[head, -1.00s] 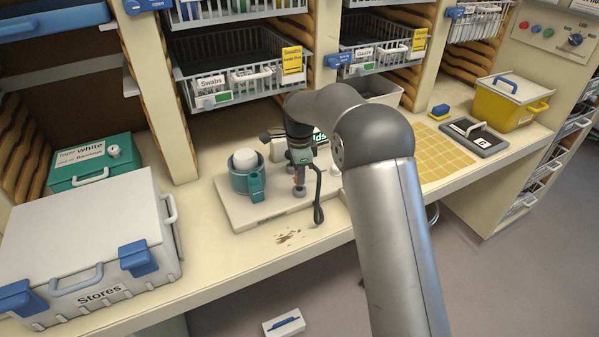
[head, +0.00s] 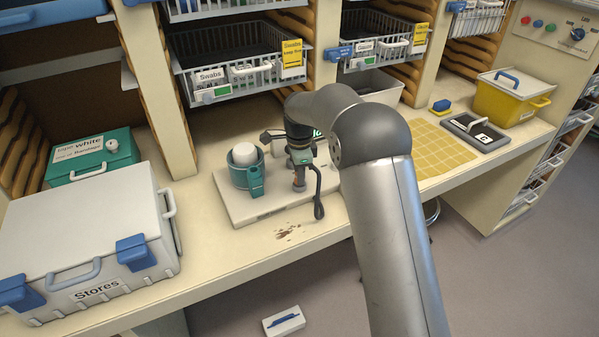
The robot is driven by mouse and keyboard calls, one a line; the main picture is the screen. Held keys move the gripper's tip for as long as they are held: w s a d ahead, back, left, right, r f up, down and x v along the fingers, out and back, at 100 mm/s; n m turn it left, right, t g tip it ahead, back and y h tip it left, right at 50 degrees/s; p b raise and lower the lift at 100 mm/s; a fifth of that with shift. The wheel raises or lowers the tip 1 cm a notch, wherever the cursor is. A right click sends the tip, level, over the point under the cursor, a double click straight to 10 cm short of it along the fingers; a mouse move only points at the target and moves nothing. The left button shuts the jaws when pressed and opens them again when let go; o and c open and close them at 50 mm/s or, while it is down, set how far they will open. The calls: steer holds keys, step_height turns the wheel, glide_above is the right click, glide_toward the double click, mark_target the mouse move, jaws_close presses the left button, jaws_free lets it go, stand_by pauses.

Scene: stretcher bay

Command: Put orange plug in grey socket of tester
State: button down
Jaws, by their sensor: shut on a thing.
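The tester appears as a pale flat board (head: 235,208) on the counter, with a teal cup (head: 240,177) holding a white round thing at its left. My gripper (head: 299,174) points down over the board's right part, shut on the orange plug (head: 298,183). A dark cable (head: 319,200) hangs in a loop at the gripper's right. The grey socket is hard to make out under the plug. I cannot tell whether the plug is in it or just above.
A white Stores case (head: 90,240) and a green box (head: 95,158) stand at the left. Wire baskets (head: 235,85) hang behind the board. A yellow grid mat (head: 436,150), a dark slate (head: 478,131) and a yellow bin (head: 510,100) are at the right. Brown specks lie in front of the board.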

steer(key=shift+f, duration=0.15)
steer(key=c, duration=1.2)
jaws_free()
steer(key=shift+o, duration=0.2)
step_height(320, 180, up, 17)
steer(key=b, duration=0.1)
steer(key=s+d+r+n, duration=0.2)
steer(key=s+d+n, duration=0.2)
steer(key=s+d, duration=0.4)
steer(key=s+d+f+n, duration=0.3)
steer(key=s+f, duration=0.1)
steer(key=s, duration=0.5)
steer(key=s+d+f+n, duration=0.3)
steer(key=s+f+n, duration=0.1)
steer(key=s, duration=0.6)
steer(key=s+d+f+n, duration=0.4)
steer(key=s, duration=0.6)
steer(key=shift+s+f+t, duration=0.2)
steer(key=shift+f+t, duration=0.1)
steer(key=shift+t, duration=0.1)
